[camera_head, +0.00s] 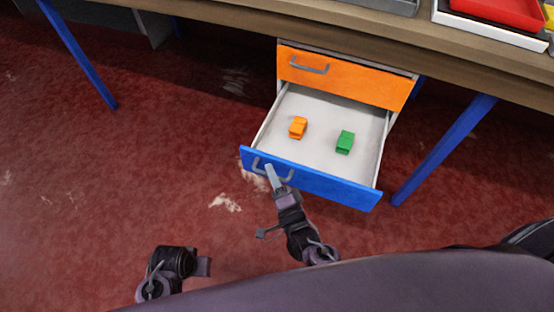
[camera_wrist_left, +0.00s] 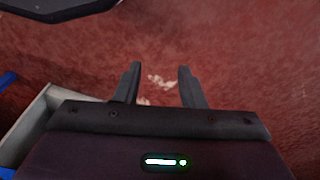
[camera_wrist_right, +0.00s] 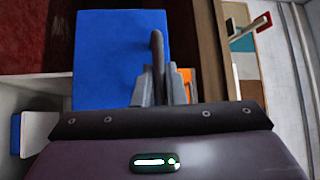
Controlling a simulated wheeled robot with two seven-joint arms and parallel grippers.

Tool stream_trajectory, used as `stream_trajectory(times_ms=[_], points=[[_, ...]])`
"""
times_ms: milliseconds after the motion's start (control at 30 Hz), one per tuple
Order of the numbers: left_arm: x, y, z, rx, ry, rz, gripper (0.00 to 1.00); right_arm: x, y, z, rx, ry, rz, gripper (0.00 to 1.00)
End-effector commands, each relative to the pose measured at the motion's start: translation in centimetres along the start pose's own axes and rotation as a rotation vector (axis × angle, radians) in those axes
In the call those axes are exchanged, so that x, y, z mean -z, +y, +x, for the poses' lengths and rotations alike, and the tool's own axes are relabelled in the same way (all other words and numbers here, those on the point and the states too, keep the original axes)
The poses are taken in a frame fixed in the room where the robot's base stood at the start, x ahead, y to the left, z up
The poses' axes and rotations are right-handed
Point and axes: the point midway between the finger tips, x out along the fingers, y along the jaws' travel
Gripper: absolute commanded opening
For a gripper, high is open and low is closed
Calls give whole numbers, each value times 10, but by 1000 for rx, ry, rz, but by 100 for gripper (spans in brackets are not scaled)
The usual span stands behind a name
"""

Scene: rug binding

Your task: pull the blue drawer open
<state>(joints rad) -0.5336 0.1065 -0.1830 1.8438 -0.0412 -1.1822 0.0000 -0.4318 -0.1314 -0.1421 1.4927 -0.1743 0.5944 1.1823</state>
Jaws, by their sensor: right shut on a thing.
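The blue drawer (camera_head: 325,188) stands pulled out below the orange drawer, its pale inside showing. Its grey bar handle (camera_head: 287,175) is on the left part of the front. My right gripper (camera_head: 272,176) is shut on this handle. In the right wrist view the fingers (camera_wrist_right: 158,88) close around the grey handle (camera_wrist_right: 157,48) against the blue front (camera_wrist_right: 105,58). My left gripper (camera_wrist_left: 158,85) is open and empty above the red floor in the left wrist view. Its fingertips do not show clearly in the head view.
An orange block (camera_head: 298,127) and a green block (camera_head: 345,142) lie inside the blue drawer. The orange drawer (camera_head: 345,77) above is shut. A wooden table (camera_head: 230,14) with blue legs (camera_head: 445,150) stands over it, bearing a red tray (camera_head: 500,10). The red floor (camera_head: 120,180) at left is clear.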

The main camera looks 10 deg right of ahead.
Motion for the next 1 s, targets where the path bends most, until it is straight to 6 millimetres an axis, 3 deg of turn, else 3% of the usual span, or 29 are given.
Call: stream_trajectory(times_ms=[500,533,667,1000], points=[[-1,-1,8,1,5,-3,36,-5,0,-5,-1,-1,1,0],[-1,-1,8,1,5,-3,36,-5,0,-5,-1,-1,1,15],[-1,-1,8,1,5,-3,36,-5,0,-5,-1,-1,1,32],[0,-1,7,1,6,-3,36,-5,-1,-8,-1,-1,0,32]])
